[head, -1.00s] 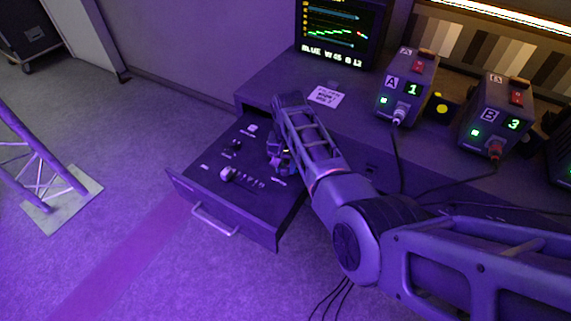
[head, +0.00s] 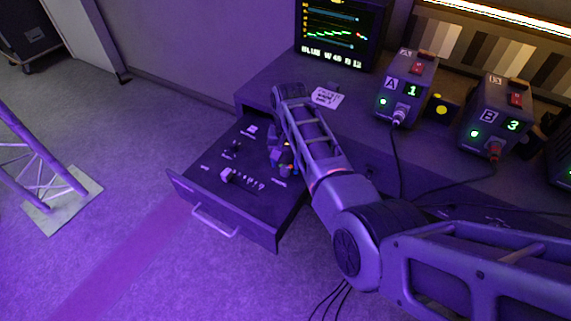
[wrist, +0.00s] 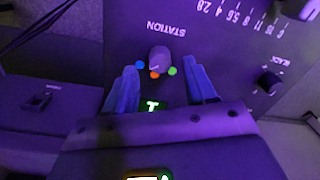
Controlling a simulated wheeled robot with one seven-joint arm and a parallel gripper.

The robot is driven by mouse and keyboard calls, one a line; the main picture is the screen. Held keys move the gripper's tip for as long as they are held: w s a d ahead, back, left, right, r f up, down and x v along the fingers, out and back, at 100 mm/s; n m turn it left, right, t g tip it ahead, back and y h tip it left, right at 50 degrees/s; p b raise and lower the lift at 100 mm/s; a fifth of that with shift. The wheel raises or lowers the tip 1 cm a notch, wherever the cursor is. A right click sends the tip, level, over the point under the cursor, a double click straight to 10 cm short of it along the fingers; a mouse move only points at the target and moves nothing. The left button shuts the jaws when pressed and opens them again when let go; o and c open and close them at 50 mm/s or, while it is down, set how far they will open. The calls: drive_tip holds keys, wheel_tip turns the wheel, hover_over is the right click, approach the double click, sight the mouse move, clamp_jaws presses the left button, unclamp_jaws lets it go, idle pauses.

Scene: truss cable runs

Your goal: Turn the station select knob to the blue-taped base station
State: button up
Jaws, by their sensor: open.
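The station select knob (wrist: 159,59) is a grey round knob under the STATION label in the wrist view. Blue (wrist: 140,65), orange (wrist: 154,75) and green (wrist: 173,71) dots lie around its near side. A pale mark on the knob faces the blue and orange side; I cannot tell exactly which dot it points at. My gripper (wrist: 163,72) is open, one finger on each side of the knob, with gaps visible. In the head view my gripper (head: 284,158) is over the right part of the drawer panel and hides the knob there. Base stations A (head: 407,68) and B (head: 517,116) stand on the desk; no blue tape is clear on them.
A monitor (head: 342,30) and a paper note (head: 328,97) are on the desk. A truss (head: 40,160) stands on the floor at left.

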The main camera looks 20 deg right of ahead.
sight(287, 168)
wheel_tip(287, 168, up, 5)
drive_tip(key=shift+d, duration=0.1)
idle(0.6)
